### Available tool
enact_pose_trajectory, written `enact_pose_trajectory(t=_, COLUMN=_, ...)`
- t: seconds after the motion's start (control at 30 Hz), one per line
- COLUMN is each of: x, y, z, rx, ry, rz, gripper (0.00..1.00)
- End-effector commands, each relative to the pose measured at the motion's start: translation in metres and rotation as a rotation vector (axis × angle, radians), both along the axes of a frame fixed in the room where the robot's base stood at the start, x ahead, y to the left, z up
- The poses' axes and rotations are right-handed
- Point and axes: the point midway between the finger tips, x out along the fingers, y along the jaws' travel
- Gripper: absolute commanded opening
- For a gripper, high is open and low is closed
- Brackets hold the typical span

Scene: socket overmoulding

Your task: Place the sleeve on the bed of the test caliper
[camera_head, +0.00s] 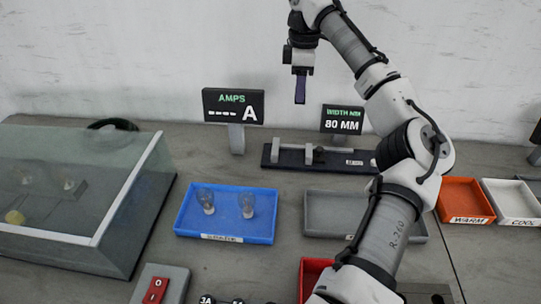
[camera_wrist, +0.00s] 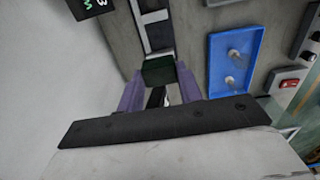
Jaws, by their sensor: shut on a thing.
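My gripper (camera_head: 300,97) is raised high above the back of the table, near the wall, pointing down. In the wrist view its two purple fingers (camera_wrist: 160,78) are shut on a dark green block-like piece, which I take as the sleeve (camera_wrist: 159,70). In the head view the sleeve cannot be made out from the fingers. The test caliper (camera_head: 283,160) lies below, a dark bed with upright grey jaws. It also shows in the wrist view (camera_wrist: 152,27), beyond the sleeve. The sleeve is in the air, apart from the bed.
A display (camera_head: 342,120) behind the caliper reads "WIDTH MM 80 MM". An amps display (camera_head: 233,106) stands to its left. In front are a blue tray (camera_head: 225,228) with two bulbs and a grey tray (camera_head: 330,222). A glass-sided case (camera_head: 85,200) stands left.

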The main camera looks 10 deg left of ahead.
Motion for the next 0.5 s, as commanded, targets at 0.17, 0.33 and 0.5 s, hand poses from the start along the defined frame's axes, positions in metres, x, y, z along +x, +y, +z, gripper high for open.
enact_pose_trajectory(t=0.17, x=0.003, y=0.003, z=-0.016, rx=0.0, ry=0.005, rz=-0.01, gripper=0.14)
enact_pose_trajectory(t=0.33, x=0.002, y=0.004, z=-0.058, rx=0.002, ry=0.006, rz=-0.01, gripper=0.14)
enact_pose_trajectory(t=0.5, x=0.002, y=0.004, z=-0.104, rx=0.003, ry=0.007, rz=-0.01, gripper=0.14)
